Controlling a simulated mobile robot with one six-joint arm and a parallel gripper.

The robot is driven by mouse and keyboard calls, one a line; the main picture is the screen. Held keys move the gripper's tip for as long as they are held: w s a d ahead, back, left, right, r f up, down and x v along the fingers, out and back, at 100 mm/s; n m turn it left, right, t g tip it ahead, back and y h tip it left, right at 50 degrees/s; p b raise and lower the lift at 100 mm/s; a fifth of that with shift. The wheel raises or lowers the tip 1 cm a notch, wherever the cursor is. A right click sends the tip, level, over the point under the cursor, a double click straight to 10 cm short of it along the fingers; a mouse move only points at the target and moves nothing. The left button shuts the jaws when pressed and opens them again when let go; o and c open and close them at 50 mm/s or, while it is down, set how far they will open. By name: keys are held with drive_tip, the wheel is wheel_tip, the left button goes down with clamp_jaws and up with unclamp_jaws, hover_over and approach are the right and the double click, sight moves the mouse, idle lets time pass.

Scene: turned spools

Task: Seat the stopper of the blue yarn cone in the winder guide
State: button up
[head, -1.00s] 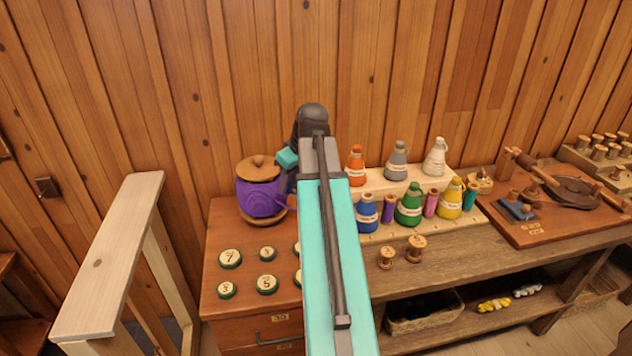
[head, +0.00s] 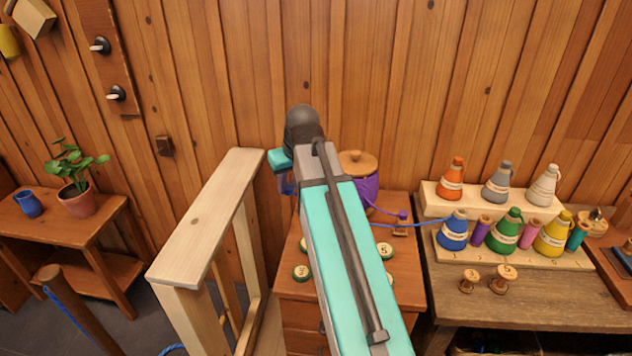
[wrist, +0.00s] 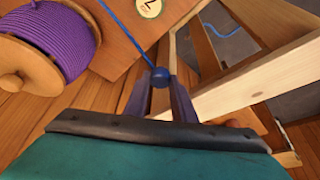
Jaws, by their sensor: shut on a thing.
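The blue yarn cone (head: 453,232) stands at the left of the front row on the pale stepped rack. Its blue yarn runs left from it and goes behind my arm in the head view. In the wrist view my gripper (wrist: 160,88) is shut on a round blue stopper (wrist: 160,76), with the blue yarn (wrist: 128,32) leading up and left from it. In the head view my gripper (head: 287,184) is partly hidden by my arm, beside the pale wooden frame. I cannot tell which thing is the winder guide.
A pale wooden frame (head: 212,215) stands left of the brown cabinet (head: 302,330). On the cabinet are a purple yarn spool (head: 368,190) and several numbered discs (head: 301,273). Farther left are a brown post (head: 78,305) with blue cord and a side table (head: 60,225) with a plant.

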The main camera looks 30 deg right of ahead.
drive_tip(key=w+a, duration=0.2)
drive_tip(key=a, duration=1.3)
drive_tip(key=shift+r, duration=0.35)
